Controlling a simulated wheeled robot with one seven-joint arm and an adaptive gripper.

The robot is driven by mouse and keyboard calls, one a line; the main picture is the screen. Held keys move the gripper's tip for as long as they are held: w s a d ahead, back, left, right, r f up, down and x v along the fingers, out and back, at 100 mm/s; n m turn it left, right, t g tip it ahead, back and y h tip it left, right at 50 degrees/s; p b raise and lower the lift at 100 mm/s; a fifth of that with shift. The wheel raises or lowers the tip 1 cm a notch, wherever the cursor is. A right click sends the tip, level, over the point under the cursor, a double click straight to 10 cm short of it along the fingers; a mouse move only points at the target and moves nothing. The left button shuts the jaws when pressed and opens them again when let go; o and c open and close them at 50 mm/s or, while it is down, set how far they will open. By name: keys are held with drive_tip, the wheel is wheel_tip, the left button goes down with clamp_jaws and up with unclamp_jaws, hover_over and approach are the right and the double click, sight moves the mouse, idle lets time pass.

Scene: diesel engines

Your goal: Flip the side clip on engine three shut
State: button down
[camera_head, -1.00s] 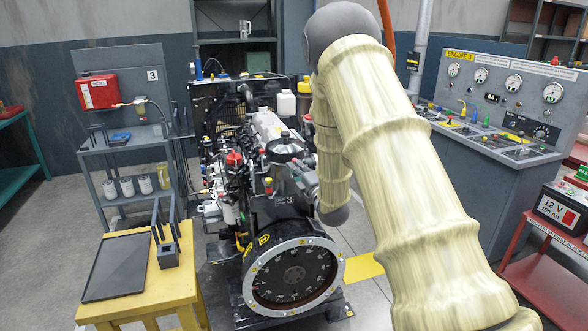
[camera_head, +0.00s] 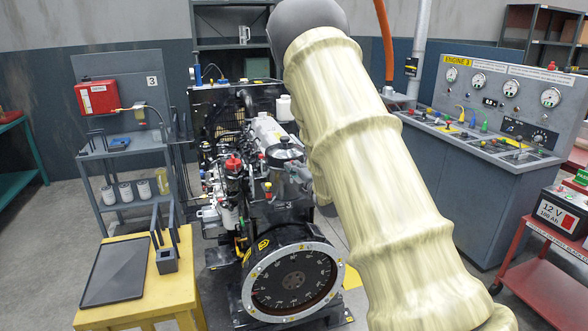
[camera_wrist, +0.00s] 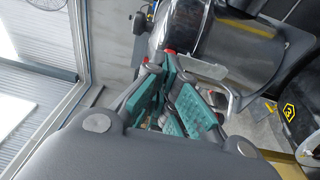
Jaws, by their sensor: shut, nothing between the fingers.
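Engine three (camera_head: 262,190) stands in the middle of the head view, with its round dial-marked flywheel facing me. A metallic canister (camera_head: 286,158) with a dark top sits on its upper right side. My gripper (camera_wrist: 182,98), with teal pads, shows in the wrist view; it is shut and empty. Just beyond it is a shiny rounded metal body (camera_wrist: 225,50), with thin bent metal and small red bits near the fingertips. I cannot clearly make out the side clip or how it stands, nor whether the fingers touch anything. In the head view my arm hides my gripper.
A yellow table (camera_head: 150,318) with a dark tray (camera_head: 117,268) stands front left, a grey shelf cart (camera_head: 125,150) behind it. A control console (camera_head: 470,150) and a red battery cart (camera_head: 540,285) stand at right. Open floor lies between engine and console.

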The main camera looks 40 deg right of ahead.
drive_tip(key=s+a+r+b, duration=0.1)
drive_tip(key=s+b, duration=0.3)
drive_tip(key=s, duration=0.9)
drive_tip(key=shift+s+a, duration=0.15)
drive_tip(key=shift+a, duration=0.4)
